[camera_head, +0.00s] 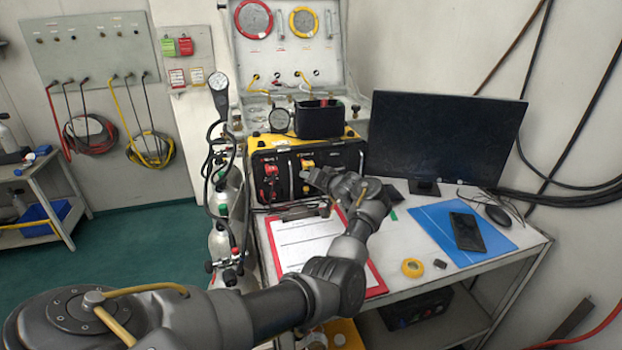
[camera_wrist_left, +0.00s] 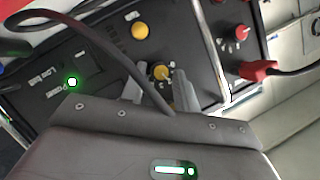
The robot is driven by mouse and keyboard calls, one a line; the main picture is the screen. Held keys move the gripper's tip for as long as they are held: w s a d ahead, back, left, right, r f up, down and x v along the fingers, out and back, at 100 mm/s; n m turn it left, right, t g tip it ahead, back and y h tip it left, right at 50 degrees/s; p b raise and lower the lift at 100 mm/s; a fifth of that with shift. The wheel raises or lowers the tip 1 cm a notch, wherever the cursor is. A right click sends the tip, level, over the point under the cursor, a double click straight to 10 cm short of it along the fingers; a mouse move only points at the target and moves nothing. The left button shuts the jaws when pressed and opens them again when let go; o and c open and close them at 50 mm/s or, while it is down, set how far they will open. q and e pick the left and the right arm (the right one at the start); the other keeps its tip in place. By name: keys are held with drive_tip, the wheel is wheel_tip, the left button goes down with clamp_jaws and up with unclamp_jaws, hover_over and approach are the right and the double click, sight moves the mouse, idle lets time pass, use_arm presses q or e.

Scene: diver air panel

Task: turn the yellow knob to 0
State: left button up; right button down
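The black air panel (camera_head: 335,160) has a yellow top edge and stands at the back of the bench. In the left wrist view, a yellow knob with a pale pointer (camera_wrist_left: 160,72) shows on the panel face, between my left fingers. A second round yellow knob (camera_wrist_left: 140,31) sits above it in that view. My left gripper (camera_wrist_left: 158,88) is open, its two grey fingers apart on either side of the pointer knob; I cannot tell whether they touch it. In the head view the gripper (camera_head: 314,180) is at the panel's front. The dial marks are too small to read. My right gripper is not in view.
A black cable (camera_wrist_left: 100,38) arches across the wrist view near the gripper. A red knob (camera_wrist_left: 241,33) and red plug (camera_wrist_left: 258,70) are to the right. A clipboard (camera_head: 302,246), monitor (camera_head: 440,138), yellow tape roll (camera_head: 412,267) and phone (camera_head: 467,231) are on the bench.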

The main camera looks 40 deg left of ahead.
use_arm(q)
clamp_jaws()
drive_tip(key=n+t+h, duration=0.1)
drive_tip(key=n+t, duration=0.1)
drive_tip(key=n, duration=0.1)
drive_tip(key=n+t+h+p, duration=0.1)
drive_tip(key=n, duration=0.2)
drive_tip(key=s+n+t+h+p, duration=0.1)
drive_tip(key=n+t+h, duration=0.1)
drive_tip(key=n, duration=0.1)
drive_tip(key=shift+s+a+t, duration=0.1)
drive_tip(key=shift+a+t, duration=0.2)
drive_tip(key=shift+a, duration=0.05)
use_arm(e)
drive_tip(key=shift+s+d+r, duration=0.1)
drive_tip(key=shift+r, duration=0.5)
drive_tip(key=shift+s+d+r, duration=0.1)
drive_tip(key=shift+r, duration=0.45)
use_arm(q)
drive_tip(key=shift+r+n, duration=0.1)
drive_tip(key=shift+n, duration=0.2)
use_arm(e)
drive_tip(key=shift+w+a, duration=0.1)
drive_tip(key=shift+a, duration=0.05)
use_arm(q)
unclamp_jaws()
